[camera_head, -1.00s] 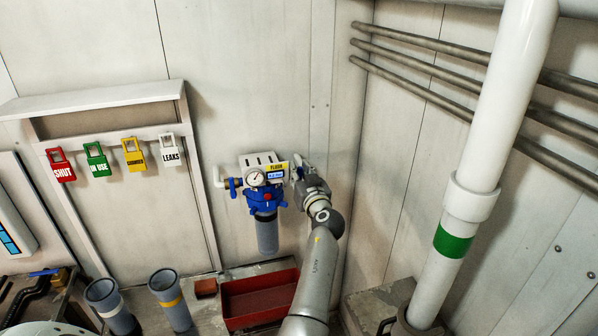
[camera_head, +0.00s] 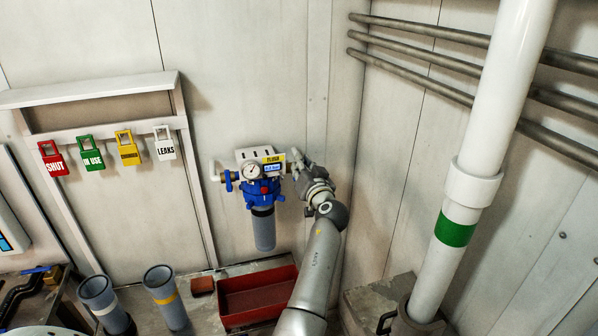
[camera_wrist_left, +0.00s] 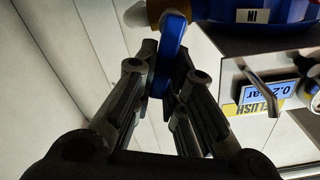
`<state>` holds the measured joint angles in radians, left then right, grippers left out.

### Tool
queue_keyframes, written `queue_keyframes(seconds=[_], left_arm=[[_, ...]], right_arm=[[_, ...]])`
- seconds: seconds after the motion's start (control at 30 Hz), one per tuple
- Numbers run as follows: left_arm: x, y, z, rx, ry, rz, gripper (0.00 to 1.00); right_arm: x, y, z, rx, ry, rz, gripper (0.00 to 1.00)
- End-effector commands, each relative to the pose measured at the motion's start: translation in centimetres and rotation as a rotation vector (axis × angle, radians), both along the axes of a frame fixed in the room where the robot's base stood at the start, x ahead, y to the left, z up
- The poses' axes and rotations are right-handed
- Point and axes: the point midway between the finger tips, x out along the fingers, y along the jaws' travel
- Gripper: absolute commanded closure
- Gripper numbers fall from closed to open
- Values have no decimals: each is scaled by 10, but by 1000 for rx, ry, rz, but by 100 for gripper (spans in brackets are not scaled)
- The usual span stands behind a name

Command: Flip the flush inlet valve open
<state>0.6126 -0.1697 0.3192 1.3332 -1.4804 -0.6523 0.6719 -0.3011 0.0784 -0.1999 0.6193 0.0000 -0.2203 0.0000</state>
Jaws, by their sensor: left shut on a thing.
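The flush unit (camera_head: 262,190) hangs on the back wall, with a white bracket, a round gauge, a blue head and a grey bowl. My left gripper (camera_head: 298,160) is at the right side of this unit. In the left wrist view the blue flush inlet lever (camera_wrist_left: 171,42) stands between the two fingers, which are shut on it. The lever joins a brass valve body (camera_wrist_left: 142,14) beside the blue head (camera_wrist_left: 265,14) marked IN. In the head view the gripper hides this lever. My right gripper is out of view.
Another blue lever (camera_head: 229,180) sits on the unit's left side. A red bin (camera_head: 238,318) and two grey cylinders (camera_head: 164,288) (camera_head: 97,291) stand below. Hanging tags (camera_head: 127,148) are on the left. A thick white pipe (camera_head: 492,120) stands at the right.

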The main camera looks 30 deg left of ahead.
Motion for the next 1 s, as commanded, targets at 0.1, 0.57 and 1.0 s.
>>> queue_keyframes(seconds=[0.1, 0.57, 1.0], left_arm=[[4, -2, -5, 74, 82, 0, 100], [14, -11, -15, 360, 417, 1, 100], [20, -15, -28, 617, 717, 4, 100]], right_arm=[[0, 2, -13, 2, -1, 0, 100], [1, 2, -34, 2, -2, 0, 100], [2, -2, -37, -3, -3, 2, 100]])
